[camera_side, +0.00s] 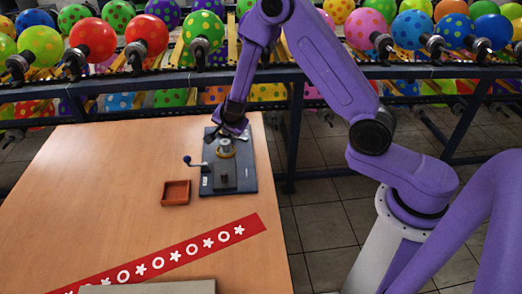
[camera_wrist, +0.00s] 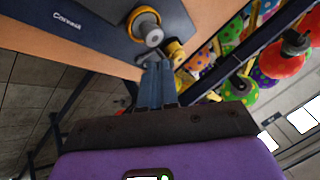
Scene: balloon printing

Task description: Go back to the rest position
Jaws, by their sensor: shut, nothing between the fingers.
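My gripper (camera_side: 237,130) is at the far end of a dark-plated device (camera_side: 245,178) on the wooden table, just behind its round metal and yellow part (camera_side: 225,148). In the wrist view my gripper's two fingers (camera_wrist: 157,70) are together with nothing between them. They point toward the device's metal knob (camera_wrist: 148,28) and yellow part (camera_wrist: 175,52). Whether the fingertips touch the device is unclear. The device's dark blue plate (camera_wrist: 75,22), with white lettering, also shows in the wrist view.
A small reddish-brown tray (camera_side: 176,192) and a blue-knobbed lever (camera_side: 188,160) are left of the plate. A red strip with white shapes (camera_side: 160,262) lies in front. A dark rack (camera_side: 300,78) with several colourful balloons stands behind the table (camera_side: 95,180). The table's left side is clear.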

